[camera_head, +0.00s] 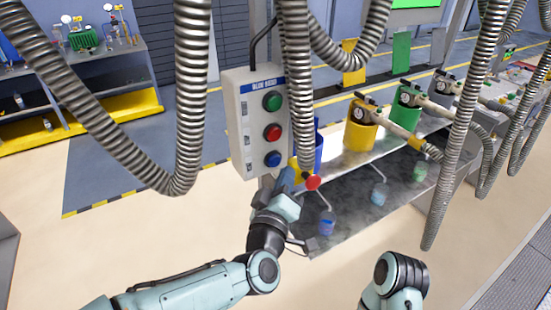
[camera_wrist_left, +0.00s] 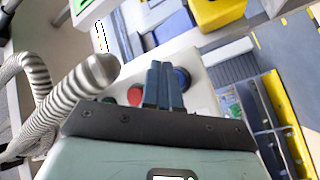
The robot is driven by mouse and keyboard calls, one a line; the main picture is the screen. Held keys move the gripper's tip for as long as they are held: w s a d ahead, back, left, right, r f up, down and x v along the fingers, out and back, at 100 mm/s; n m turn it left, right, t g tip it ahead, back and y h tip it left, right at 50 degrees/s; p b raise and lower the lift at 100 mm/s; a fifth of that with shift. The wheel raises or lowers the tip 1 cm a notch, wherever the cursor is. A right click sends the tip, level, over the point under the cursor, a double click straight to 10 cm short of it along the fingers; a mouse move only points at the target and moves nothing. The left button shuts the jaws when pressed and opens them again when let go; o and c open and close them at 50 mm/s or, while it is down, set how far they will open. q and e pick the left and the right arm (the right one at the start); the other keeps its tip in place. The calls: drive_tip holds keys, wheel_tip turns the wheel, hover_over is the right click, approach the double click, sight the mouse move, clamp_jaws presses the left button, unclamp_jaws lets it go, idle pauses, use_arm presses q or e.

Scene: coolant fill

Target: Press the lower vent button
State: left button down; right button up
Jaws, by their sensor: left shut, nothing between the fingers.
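A pale control box (camera_head: 239,118) with a blue label strip hangs in the middle of the head view. It has a green button (camera_head: 272,101) at the top, a red button (camera_head: 272,132) in the middle and a blue button (camera_head: 273,159) lowest. No lettering by the buttons is legible. My left gripper (camera_head: 287,177) is just below the blue button, with its fingers shut and empty. In the left wrist view its fingertips (camera_wrist_left: 163,68) overlap the box between the red button (camera_wrist_left: 135,95) and the blue button (camera_wrist_left: 182,78). I cannot tell whether they touch. My right gripper is out of view.
A red knob (camera_head: 313,182) on a yellow base is right beside my left gripper. Ribbed hoses (camera_head: 298,80) hang in front of the box's right edge and at both sides. A metal rack (camera_head: 350,205) with yellow and green canisters stands to the right.

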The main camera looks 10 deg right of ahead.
use_arm(q)
drive_tip(key=shift+w+a+f, duration=0.1)
drive_tip(key=shift+w+a, duration=0.15)
drive_tip(key=shift+w, duration=0.2)
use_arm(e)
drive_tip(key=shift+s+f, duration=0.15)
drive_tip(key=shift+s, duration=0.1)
use_arm(q)
drive_tip(key=shift+w, duration=0.2)
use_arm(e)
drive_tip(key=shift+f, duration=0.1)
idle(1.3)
use_arm(q)
drive_tip(key=shift+w+a, duration=0.15)
drive_tip(key=shift+w, duration=0.1)
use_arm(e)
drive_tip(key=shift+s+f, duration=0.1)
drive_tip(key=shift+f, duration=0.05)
